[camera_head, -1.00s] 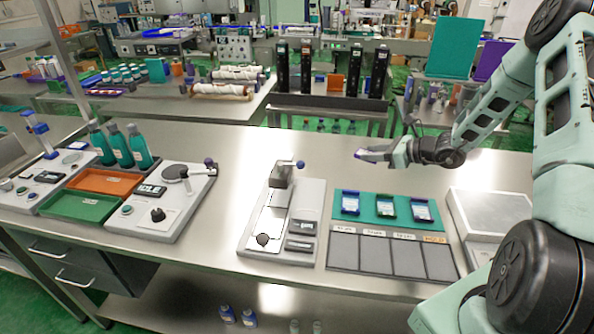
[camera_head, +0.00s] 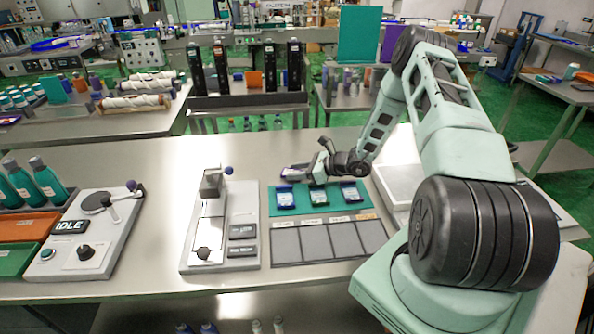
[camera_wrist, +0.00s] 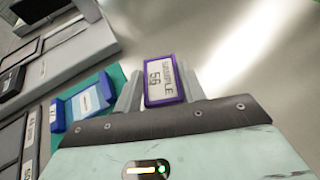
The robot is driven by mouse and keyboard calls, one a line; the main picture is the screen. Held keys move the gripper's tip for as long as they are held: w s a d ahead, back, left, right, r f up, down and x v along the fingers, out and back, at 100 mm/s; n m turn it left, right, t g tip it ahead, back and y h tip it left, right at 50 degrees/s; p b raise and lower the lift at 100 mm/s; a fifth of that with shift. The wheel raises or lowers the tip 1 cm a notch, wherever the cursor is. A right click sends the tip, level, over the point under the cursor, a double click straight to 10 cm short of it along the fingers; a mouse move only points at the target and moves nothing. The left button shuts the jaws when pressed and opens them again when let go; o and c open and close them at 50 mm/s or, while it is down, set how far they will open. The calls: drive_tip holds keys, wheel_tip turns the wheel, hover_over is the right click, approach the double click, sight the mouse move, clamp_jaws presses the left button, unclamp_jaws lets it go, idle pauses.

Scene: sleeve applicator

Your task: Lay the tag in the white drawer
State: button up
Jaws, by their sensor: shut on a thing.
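My gripper (camera_head: 298,172) is shut on a small purple-framed tag (camera_wrist: 165,80) with a white face reading "SAMPLE" and a number. In the wrist view the tag sits between my two grey fingers. In the head view the tag (camera_head: 291,173) shows small, just above the back left edge of a teal mat.
Dark grey pads (camera_head: 315,241) lie in front. A press-like fixture (camera_head: 216,228) stands left of them. A pale tray (camera_head: 398,184) is partly hidden behind my arm. The table's back middle is clear.

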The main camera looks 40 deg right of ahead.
drive_tip(key=shift+f, duration=0.1)
drive_tip(key=o, duration=1)
drive_tip(key=shift+c, duration=0.2)
